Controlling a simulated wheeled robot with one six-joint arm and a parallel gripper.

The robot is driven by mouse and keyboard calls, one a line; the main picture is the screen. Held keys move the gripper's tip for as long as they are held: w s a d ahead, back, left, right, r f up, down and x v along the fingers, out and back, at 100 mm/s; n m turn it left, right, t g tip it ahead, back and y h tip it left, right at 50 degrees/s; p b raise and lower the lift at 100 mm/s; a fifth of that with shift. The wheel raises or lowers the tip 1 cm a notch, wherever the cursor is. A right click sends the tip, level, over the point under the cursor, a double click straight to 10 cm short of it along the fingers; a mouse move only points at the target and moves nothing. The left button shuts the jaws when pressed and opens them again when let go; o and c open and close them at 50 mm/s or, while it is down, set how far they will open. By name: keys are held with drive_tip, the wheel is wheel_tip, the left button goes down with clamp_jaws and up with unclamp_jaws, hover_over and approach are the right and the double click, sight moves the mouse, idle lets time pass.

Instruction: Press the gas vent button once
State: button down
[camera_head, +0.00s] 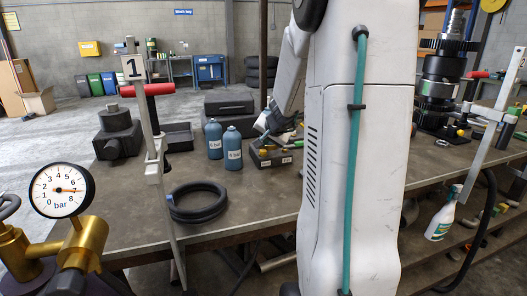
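A small dark box (270,158) with pale labels and yellow-orange knobs stands on the workbench, just left of my arm's white column. I cannot read its labels or tell which part is the gas vent button. My gripper (273,132) is at the box's upper back side, low over the bench. It is small and dark, and partly merges with the box, so I cannot tell whether it touches it or how its fingers stand. A round pressure gauge (62,190) marked bar stands at the front left on brass fittings (82,246).
Two blue bottles (232,148) stand left of the box. Black rings (198,201) lie near the bench's front edge. A clamp with a red handle (148,90) and a 1 sign rises at the left. A gear shaft assembly (440,85) stands at the right. Bare bench (255,205) lies in front.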

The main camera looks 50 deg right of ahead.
sight(264, 152)
drive_tip(key=shift+f, duration=0.1)
idle(0.5)
drive_tip(key=shift+f, duration=0.35)
drive_tip(key=shift+f, duration=0.5)
idle(0.6)
drive_tip(key=shift+r, duration=0.95)
drive_tip(key=shift+r, duration=2.5)
